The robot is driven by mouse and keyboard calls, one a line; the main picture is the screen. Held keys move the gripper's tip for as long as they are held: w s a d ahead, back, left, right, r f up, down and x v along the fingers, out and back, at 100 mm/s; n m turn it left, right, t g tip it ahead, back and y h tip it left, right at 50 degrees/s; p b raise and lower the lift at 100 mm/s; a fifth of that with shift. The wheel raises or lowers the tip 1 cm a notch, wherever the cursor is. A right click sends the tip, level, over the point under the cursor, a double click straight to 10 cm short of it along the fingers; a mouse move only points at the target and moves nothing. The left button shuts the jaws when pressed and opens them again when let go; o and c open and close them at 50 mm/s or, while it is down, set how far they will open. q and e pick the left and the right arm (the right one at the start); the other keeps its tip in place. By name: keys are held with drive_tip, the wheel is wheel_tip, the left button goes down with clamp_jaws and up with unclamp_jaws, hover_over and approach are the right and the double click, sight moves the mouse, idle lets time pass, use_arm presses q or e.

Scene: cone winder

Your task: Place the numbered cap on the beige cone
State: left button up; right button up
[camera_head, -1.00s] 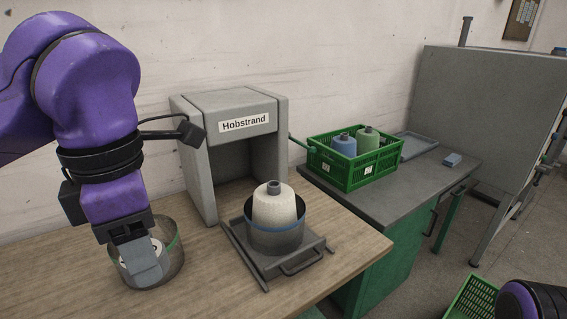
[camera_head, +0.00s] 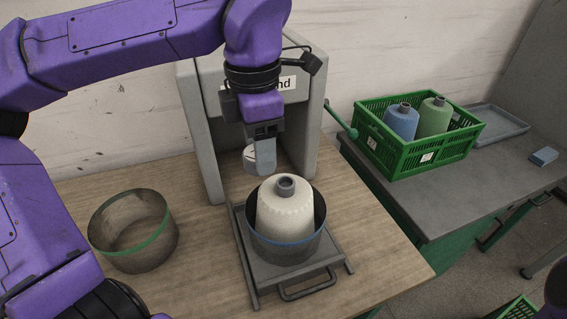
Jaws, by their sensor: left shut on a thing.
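The beige cone (camera_head: 284,213) stands upright, its grey tip showing, in a dark round holder with a blue band (camera_head: 285,254) on a grey sliding tray. My left gripper (camera_head: 260,168) is just above and to the left of the cone's tip in the picture. It is shut on the numbered cap (camera_head: 250,156), a small pale disc partly hidden behind the fingers. Its number cannot be read. The cap is apart from the cone. My right gripper is not in view.
An empty round bin with a green band (camera_head: 135,240) stands at left on the wooden table. The grey Hobstrand housing (camera_head: 202,150) is behind the cone. A green crate (camera_head: 415,160) with a blue and a green cone sits on the right bench, near a grey tray (camera_head: 497,124).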

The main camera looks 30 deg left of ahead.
use_arm(q)
hover_over(286, 181)
drive_tip(key=f, duration=0.6)
drive_tip(key=shift+w+f+p, duration=0.3)
drive_tip(key=shift+f+p, duration=0.05)
drive_tip(key=shift+p, duration=0.05)
drive_tip(key=f, duration=0.1)
drive_tip(key=s+f, duration=0.1)
drive_tip(key=shift+s+f, duration=0.15)
drive_tip(key=shift+f, duration=0.25)
drive_tip(key=shift+w+f, duration=0.25)
drive_tip(key=shift+w, duration=0.1)
drive_tip(key=o, duration=0.8)
drive_tip(key=shift+o, duration=1.1)
drive_tip(key=shift+s+r, duration=0.1)
drive_tip(key=shift+s, duration=0.1)
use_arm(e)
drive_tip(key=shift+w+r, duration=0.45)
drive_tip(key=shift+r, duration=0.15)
